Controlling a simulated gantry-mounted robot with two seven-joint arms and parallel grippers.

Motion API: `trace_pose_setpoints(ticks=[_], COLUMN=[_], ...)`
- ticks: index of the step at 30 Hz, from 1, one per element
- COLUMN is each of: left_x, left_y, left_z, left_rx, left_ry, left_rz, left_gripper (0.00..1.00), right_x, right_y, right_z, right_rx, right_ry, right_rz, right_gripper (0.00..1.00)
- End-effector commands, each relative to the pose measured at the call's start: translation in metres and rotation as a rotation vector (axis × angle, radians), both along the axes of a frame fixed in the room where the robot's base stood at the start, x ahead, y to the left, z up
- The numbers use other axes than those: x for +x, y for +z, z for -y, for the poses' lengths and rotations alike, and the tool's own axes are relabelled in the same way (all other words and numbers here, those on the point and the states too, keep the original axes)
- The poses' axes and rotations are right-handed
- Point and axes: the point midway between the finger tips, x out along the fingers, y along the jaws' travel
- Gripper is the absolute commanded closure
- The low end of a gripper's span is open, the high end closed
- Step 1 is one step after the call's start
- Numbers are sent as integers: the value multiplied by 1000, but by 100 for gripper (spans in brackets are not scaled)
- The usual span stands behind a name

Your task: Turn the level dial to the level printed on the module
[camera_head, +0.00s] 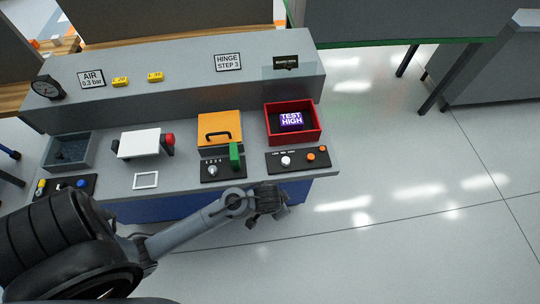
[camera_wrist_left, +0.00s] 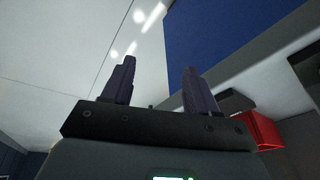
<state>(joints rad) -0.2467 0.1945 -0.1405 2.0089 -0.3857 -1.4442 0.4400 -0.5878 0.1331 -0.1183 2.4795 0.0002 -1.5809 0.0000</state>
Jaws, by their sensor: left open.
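A purple module (camera_head: 291,119) printed "TEST HIGH" lies in a red bin (camera_head: 271,135) at the bench's right end. In front of the bin is a dark panel (camera_head: 305,164) with a white round dial (camera_head: 286,161), small labels above it and two orange buttons (camera_head: 322,149). The labels and dial pointing are too small to read. My left gripper (camera_head: 270,199) is in front of the bench's front edge, below the panel in the picture, apart from the dial. In the left wrist view its fingers (camera_wrist_left: 159,82) are open and empty. My right gripper is not in view.
Left of the dial panel is another panel (camera_head: 208,179) with a knob and green lever (camera_head: 235,155). An orange box (camera_head: 220,129) with a handle, a white block (camera_head: 139,142) and a grey bin (camera_head: 70,150) stand farther left. Open floor (camera_head: 400,210) lies right of the bench.

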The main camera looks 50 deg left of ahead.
Motion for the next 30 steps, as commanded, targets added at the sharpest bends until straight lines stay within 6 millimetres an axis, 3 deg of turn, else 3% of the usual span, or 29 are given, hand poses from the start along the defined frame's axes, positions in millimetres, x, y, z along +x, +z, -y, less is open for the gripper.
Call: trace_pose_setpoints(ticks=[1,9,15,23,30], left_x=[17,93,121,129,129], left_y=[18,57,96,126,107], left_z=[-4,-41,-76,-100,-103], left_rx=[7,-7,-50,-92,-98], left_ry=[7,110,232,341,358], left_rz=[-3,-90,-187,-272,-288], left_gripper=[41,41,41,41,41], right_x=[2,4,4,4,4], right_y=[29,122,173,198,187], right_z=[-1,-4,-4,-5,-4], right_rx=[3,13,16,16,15], right_ry=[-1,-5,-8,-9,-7], right_rz=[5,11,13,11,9], right_gripper=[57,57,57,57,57])
